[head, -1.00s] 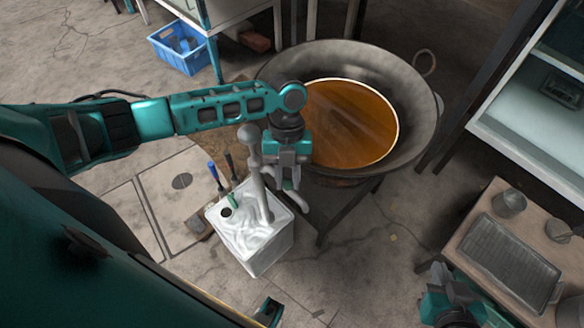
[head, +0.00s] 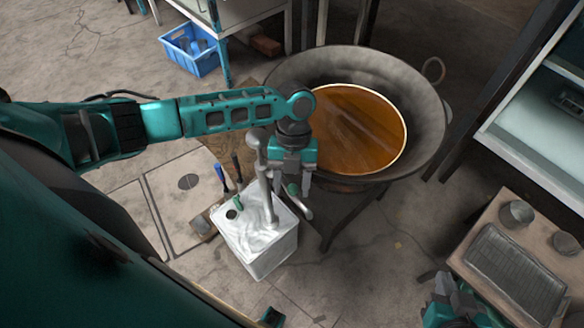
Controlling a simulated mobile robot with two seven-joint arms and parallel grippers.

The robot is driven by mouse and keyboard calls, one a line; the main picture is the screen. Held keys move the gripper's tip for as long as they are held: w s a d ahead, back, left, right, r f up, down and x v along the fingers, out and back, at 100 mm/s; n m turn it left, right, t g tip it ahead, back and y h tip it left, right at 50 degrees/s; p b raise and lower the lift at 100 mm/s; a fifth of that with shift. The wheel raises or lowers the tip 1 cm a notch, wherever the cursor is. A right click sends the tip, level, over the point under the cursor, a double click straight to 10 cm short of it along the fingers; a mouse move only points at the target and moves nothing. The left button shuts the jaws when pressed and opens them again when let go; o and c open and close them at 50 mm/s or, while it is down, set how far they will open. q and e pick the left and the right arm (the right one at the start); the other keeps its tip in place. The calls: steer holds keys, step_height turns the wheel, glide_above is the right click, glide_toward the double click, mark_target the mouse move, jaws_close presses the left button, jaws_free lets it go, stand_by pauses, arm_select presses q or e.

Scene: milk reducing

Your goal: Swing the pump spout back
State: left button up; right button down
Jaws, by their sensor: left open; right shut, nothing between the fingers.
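A white square canister (head: 258,245) stands on the floor in the middle of the head view. A grey pump (head: 266,190) rises upright from its top. A light curved piece (head: 304,211) shows just right of the pump, below my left gripper; it looks like the spout's end, but its join to the pump is partly hidden. My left gripper (head: 292,182) points down beside the pump column, open, its fingers close around the spout area; contact cannot be told. My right gripper (head: 448,296) is shut and empty at the lower right, partly cut off by the frame.
A large dark wok (head: 425,130) of brown liquid stands right behind the pump on a stand. Upright tool handles (head: 219,176) stand behind the canister. A table with a ribbed tray (head: 510,270) and metal cups (head: 516,214) is at right.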

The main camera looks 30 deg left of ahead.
arm_select(q)
steer(key=shift+w+r, duration=0.1)
steer(key=shift+r, duration=0.05)
steer(key=v, duration=1.2)
steer(key=shift+r, duration=0.3)
steer(key=shift+a, duration=0.15)
